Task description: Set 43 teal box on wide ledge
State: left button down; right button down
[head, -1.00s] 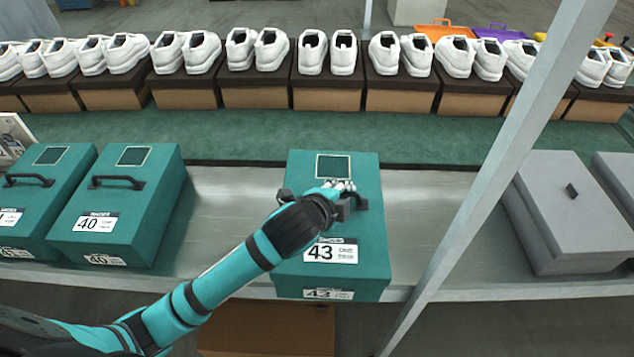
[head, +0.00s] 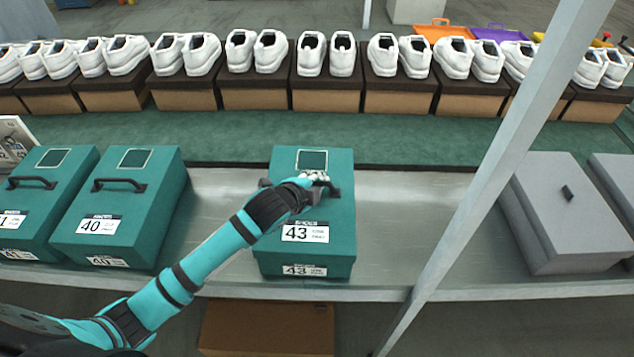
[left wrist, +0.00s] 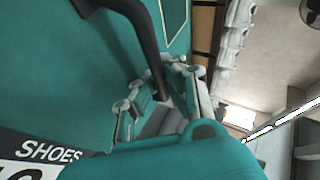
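The 43 teal box (head: 335,222) is at the middle of the wide grey ledge (head: 400,210) in the head view, upright, its label facing me. I cannot tell whether its underside touches the ledge or is slightly above it. My left gripper (head: 318,184) is at the black handle on its lid. In the left wrist view the fingers (left wrist: 165,92) close around the dark handle (left wrist: 150,45), with the teal lid (left wrist: 60,80) beside them. The arm and gripper hide part of the lid and handle. My right gripper is not in view.
A 40 teal box (head: 125,205) and another teal box (head: 42,205) stand left on the ledge. Grey boxes (head: 570,215) stand right, behind a slanted grey post (head: 490,180). White shoes on boxes (head: 328,95) line the back. Bare ledge shows on both sides of the 43 box.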

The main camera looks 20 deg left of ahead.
pick_arm(q)
jog(key=c, duration=1.9)
grip_release()
jog(key=o, duration=0.4)
jog(key=shift+s, duration=0.1)
jog(key=v, duration=1.2)
jog(key=shift+r, duration=0.1)
